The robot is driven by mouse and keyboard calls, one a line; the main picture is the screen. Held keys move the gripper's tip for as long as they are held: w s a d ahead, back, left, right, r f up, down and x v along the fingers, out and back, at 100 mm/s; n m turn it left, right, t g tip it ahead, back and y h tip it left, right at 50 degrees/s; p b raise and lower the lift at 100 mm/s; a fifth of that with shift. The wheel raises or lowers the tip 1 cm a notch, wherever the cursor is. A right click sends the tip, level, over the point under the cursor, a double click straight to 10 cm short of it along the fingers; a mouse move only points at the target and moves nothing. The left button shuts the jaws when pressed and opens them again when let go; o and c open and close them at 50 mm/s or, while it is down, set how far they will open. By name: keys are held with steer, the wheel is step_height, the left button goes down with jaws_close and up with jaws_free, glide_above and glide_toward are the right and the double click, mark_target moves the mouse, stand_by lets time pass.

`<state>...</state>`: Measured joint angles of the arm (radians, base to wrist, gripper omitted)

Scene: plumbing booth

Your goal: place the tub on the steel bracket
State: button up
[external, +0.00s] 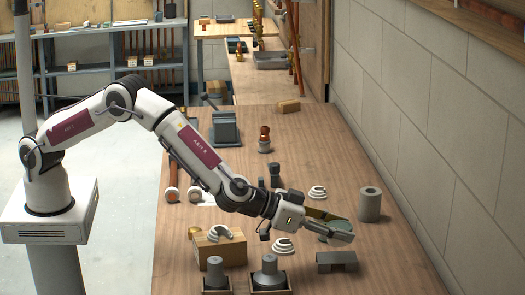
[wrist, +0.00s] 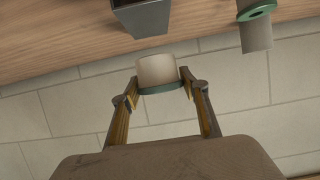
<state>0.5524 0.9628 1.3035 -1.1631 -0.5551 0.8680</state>
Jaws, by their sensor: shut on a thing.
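The tub (wrist: 157,70) is a short, pale round piece with a green rim, held between the two fingertips of my gripper (wrist: 160,90) in the wrist view. In the external view my gripper (external: 328,226) reaches out over the right side of the bench, and the tub there is partly hidden by the fingers. The steel bracket (external: 337,262) is a dark grey block low on the bench, nearer the camera than my gripper. A grey metal piece at the top of the wrist view (wrist: 140,17) looks like this bracket. The tub is apart from it.
A grey hollow cylinder (external: 369,205) stands close to my gripper on the wall side. Grey fittings (external: 269,272) stand in trays at the front. A block wall (external: 450,150) bounds the bench on the right.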

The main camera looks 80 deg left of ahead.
mark_target(337, 242)
steer(key=shift+f, duration=0.2)
steer(key=shift+f, duration=1.8)
steer(key=shift+f, duration=0.1)
steer(key=o, duration=1.2)
steer(key=shift+c, duration=0.2)
steer(key=shift+s, duration=0.1)
steer(key=shift+v, duration=1.45)
steer(key=shift+r, duration=3.65)
